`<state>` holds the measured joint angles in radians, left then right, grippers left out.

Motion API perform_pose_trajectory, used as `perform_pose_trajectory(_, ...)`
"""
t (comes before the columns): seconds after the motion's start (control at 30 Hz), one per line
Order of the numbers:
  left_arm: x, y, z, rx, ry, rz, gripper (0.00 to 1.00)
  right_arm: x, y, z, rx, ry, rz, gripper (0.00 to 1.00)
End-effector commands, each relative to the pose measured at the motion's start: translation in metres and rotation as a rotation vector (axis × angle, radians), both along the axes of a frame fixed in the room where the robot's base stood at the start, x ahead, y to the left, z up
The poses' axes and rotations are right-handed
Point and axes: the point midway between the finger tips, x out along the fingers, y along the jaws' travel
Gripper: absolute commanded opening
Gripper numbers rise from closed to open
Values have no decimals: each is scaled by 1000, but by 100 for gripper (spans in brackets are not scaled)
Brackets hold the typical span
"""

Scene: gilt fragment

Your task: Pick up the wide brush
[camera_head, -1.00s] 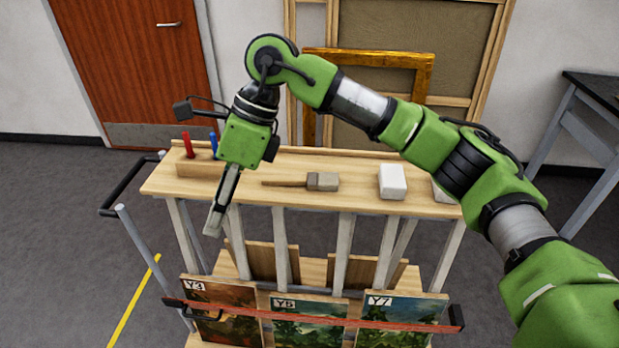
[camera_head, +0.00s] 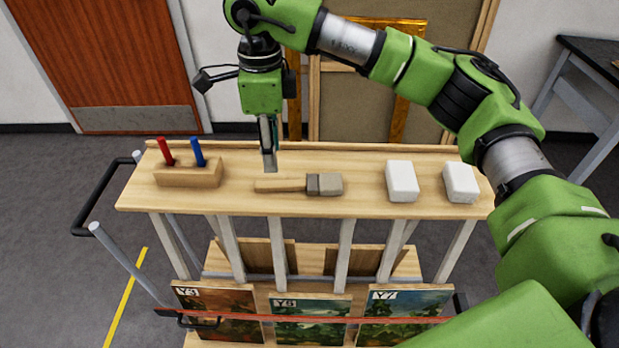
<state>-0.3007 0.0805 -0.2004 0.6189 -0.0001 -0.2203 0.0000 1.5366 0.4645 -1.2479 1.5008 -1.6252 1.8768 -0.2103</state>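The wide brush (camera_head: 324,184) lies flat on the wooden cart top, with its pale handle to the left and its grey bristle end to the right. My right gripper (camera_head: 269,166) points down just behind and above the brush's handle. It appears apart from the brush and holds nothing that I can see. Its fingers are seen edge-on, so the gap between them cannot be made out. My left gripper is not in view.
A wooden block (camera_head: 188,173) with a red and a blue tool stands left of the brush. Two white blocks, one (camera_head: 402,181) nearer and one (camera_head: 460,182) farther right, stand on the cart top (camera_head: 225,202). Paintings (camera_head: 311,318) stand below behind a red strap. A gilt frame (camera_head: 402,112) leans behind.

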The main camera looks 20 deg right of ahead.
Motion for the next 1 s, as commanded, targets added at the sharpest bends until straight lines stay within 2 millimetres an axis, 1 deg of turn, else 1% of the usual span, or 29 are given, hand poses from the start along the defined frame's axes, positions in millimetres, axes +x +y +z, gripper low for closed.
perform_pose_trajectory(0.03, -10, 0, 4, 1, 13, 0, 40, -1, -1, -8, -1, 3, -1, 35)
perform_pose_trajectory(0.1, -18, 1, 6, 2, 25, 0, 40, 0, 0, -19, 1, 3, -1, 35)
perform_pose_trajectory(0.2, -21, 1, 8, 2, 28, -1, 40, 0, 0, -29, 0, 0, 0, 35)
perform_pose_trajectory(0.27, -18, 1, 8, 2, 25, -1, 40, 0, 0, -33, 1, 1, 0, 35)
perform_pose_trajectory(0.33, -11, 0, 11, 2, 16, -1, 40, 0, -1, -36, 1, 2, 0, 35)
perform_pose_trajectory(0.4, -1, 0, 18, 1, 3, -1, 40, 0, -2, -42, 1, 2, -1, 35)
perform_pose_trajectory(0.5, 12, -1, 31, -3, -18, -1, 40, 0, -6, -56, 0, 4, -1, 35)
perform_pose_trajectory(0.57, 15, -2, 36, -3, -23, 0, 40, 0, -7, -65, 0, 4, 0, 35)
perform_pose_trajectory(0.6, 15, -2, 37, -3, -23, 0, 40, 1, -6, -71, 1, 3, 0, 35)
perform_pose_trajectory(0.7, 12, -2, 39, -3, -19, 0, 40, 1, -6, -81, 2, 2, 0, 35)
perform_pose_trajectory(0.8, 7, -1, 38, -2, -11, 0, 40, 1, -6, -86, 1, 0, 0, 35)
perform_pose_trajectory(0.97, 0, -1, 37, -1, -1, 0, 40, 1, -6, -86, 1, 0, 0, 35)
perform_pose_trajectory(1.0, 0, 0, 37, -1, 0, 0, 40, 1, -6, -86, 1, 0, 0, 27)
